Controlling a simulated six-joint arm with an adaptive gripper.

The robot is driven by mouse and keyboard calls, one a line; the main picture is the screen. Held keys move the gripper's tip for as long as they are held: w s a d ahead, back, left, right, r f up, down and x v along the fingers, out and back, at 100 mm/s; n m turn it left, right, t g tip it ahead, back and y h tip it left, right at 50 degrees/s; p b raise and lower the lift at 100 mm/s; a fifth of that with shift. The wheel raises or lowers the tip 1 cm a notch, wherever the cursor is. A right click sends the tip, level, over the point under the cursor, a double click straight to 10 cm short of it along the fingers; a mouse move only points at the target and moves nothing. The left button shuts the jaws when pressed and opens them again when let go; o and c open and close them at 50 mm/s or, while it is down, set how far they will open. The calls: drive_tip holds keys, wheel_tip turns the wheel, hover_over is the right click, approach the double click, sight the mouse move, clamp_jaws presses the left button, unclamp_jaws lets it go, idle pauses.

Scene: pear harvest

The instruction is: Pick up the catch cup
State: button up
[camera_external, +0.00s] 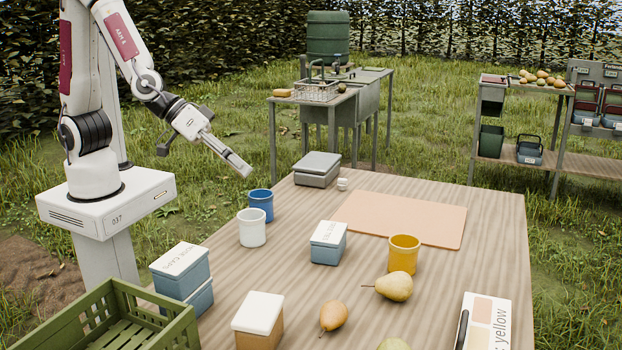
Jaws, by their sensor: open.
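Three cups stand upright on the wooden table (480,210): a blue cup (261,206), a white cup (252,231) just in front of it, and a yellow cup (403,257) farther right. No mark shows which one is the catch cup. My gripper (243,168) is open and empty, in the air up and left of the blue cup, pointing down to the right. It is apart from all the cups. The gap between its fingers is hard to make out from this side.
Lidded boxes (328,250) (258,321) (182,281), a grey box (317,172) and pears (393,287) (333,316) are spread about. A green crate (165,328) is at front left, a card (487,322) at front right. The pinkish mat (400,217) is clear.

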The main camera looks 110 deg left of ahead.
sight(261, 197)
drive_tip(key=s+a+f+n+g+y, duration=0.1)
drive_tip(key=s+a+f+y, duration=0.1)
drive_tip(key=a, duration=0.3)
drive_tip(key=s+a+f+n+g+y, duration=0.1)
drive_tip(key=s+a+f+n+y, duration=0.1)
drive_tip(key=a+f+y, duration=0.2)
drive_tip(key=s+a+f+n+g+y, duration=0.1)
drive_tip(key=s+a+f+y, duration=0.1)
drive_tip(key=a, duration=0.5)
drive_tip(key=shift+s+a+f+n+g+y, duration=0.1)
drive_tip(key=shift+s+f+n+g+y, duration=0.15)
drive_tip(key=shift+y, duration=0.35)
drive_tip(key=shift+s+a+f+n+g+y, duration=0.1)
drive_tip(key=shift+s+f+n+g+y, duration=0.1)
drive_tip(key=shift+y, duration=0.4)
drive_tip(key=shift+s+a+r+g+y, duration=0.1)
drive_tip(key=shift+s+a+g+y, duration=0.2)
drive_tip(key=shift+s+y, duration=0.15)
drive_tip(key=shift+f, duration=1.6)
drive_tip(key=shift+f, duration=1.9)
drive_tip(key=shift+x, duration=1.5)
drive_tip(key=shift+w, duration=0.1)
